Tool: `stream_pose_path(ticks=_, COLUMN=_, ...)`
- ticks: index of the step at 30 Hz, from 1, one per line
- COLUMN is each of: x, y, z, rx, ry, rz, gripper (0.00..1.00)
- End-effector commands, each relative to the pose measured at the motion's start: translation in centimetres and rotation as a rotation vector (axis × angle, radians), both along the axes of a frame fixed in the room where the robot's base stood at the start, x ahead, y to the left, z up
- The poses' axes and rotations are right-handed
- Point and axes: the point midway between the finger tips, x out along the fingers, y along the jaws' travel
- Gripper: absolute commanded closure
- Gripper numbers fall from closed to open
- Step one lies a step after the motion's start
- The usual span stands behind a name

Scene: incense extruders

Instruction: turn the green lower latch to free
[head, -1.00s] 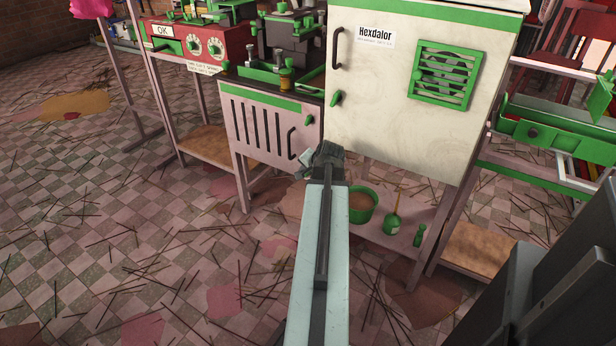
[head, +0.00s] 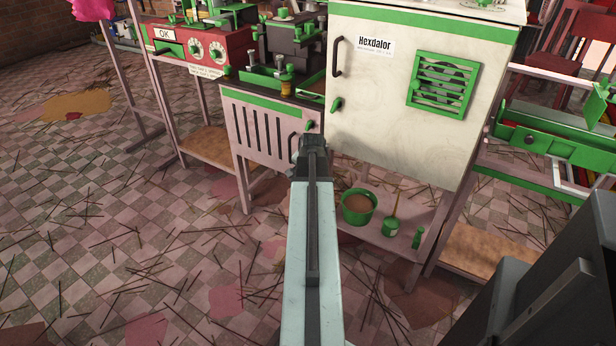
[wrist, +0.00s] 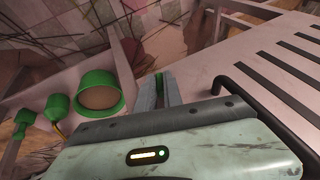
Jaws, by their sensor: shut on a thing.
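The green lower latch (wrist: 159,80) shows in the wrist view as a small green piece between the two grey fingers of my gripper (wrist: 158,92), at the pale pink slotted door (wrist: 270,62). My gripper is shut on it. In the head view my gripper (head: 310,148) is at the lower right corner of that door (head: 262,137) and hides the lower latch. A green upper latch (head: 309,126) stays visible above it. How far the lower latch is turned cannot be seen.
A dark bar handle (wrist: 230,78) is close beside my gripper. The white Hexdalor cabinet (head: 385,110) with its own green latch (head: 336,104) is to the right. A green bowl (head: 359,207) and green bottle (head: 391,226) stand on the low shelf. The floor at left has scattered sticks.

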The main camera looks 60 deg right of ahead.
Motion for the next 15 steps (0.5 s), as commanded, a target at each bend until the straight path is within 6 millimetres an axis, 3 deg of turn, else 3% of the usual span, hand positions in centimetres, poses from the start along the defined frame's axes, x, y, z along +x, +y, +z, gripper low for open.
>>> stream_pose_path(ticks=1, x=0.04, y=-0.21, z=0.10, rx=-0.006, ry=-0.003, rz=-0.001, gripper=0.86)
stream_pose_path(ticks=3, x=0.02, y=-0.21, z=0.10, rx=-0.006, ry=-0.003, rz=-0.002, gripper=0.67)
stream_pose_path(ticks=15, x=-0.18, y=0.04, z=0.57, rx=-0.003, ry=-0.002, rz=-0.001, gripper=0.67)
